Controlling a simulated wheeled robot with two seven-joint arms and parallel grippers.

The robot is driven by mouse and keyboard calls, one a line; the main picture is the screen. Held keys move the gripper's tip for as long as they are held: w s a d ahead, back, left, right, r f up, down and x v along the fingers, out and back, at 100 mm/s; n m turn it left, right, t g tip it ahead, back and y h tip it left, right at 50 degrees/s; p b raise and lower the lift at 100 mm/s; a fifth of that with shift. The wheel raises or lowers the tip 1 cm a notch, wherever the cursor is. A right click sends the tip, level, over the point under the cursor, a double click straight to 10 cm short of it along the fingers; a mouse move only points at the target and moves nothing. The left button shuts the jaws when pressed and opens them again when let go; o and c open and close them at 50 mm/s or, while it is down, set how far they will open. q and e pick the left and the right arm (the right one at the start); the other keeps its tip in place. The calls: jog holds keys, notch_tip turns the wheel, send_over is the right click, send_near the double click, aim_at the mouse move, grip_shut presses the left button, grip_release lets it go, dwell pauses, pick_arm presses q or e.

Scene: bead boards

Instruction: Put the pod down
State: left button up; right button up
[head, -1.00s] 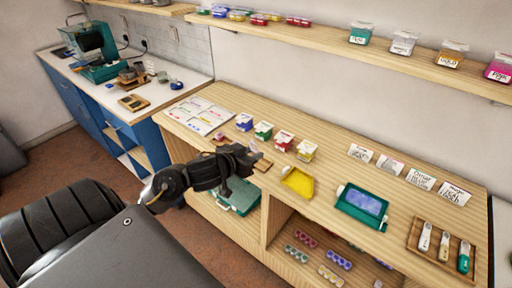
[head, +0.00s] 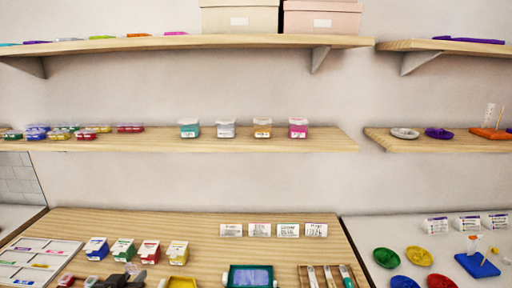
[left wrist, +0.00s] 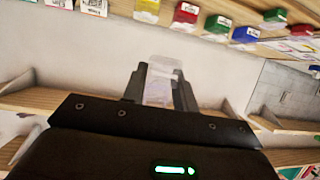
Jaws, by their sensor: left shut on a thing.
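In the left wrist view a small pale, see-through pod (left wrist: 160,84) stands between the fingers of my left gripper (left wrist: 158,92). The fingers are shut on it from both sides, and its upper part shows beyond the tips. In the head view my left gripper (head: 128,276) shows dark at the bottom edge, over the front left part of the wooden worktop (head: 215,222). The pod is hard to make out there, and I cannot tell whether it touches the worktop. My right gripper is not in view.
Blue (head: 95,249), green (head: 122,251), red (head: 149,253) and yellow (head: 178,253) boxes stand behind my gripper. A green tray (head: 234,279) and a wooden tool tray (head: 303,273) lie to the right. Label cards (head: 260,230) stand behind. Wooden shelves hold lidded tubs (head: 190,128).

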pick_arm(q)
jog(key=w+d+r+m+h, duration=0.1)
jog(key=w+d+r, duration=0.3)
jog(key=d+r, duration=0.6)
notch_tip(320, 180, up, 3)
jog(key=shift+w+f+b, duration=0.2)
jog(key=shift+w+b, duration=0.15)
jog(key=shift+b, duration=0.05)
jog(key=shift+f, duration=0.1)
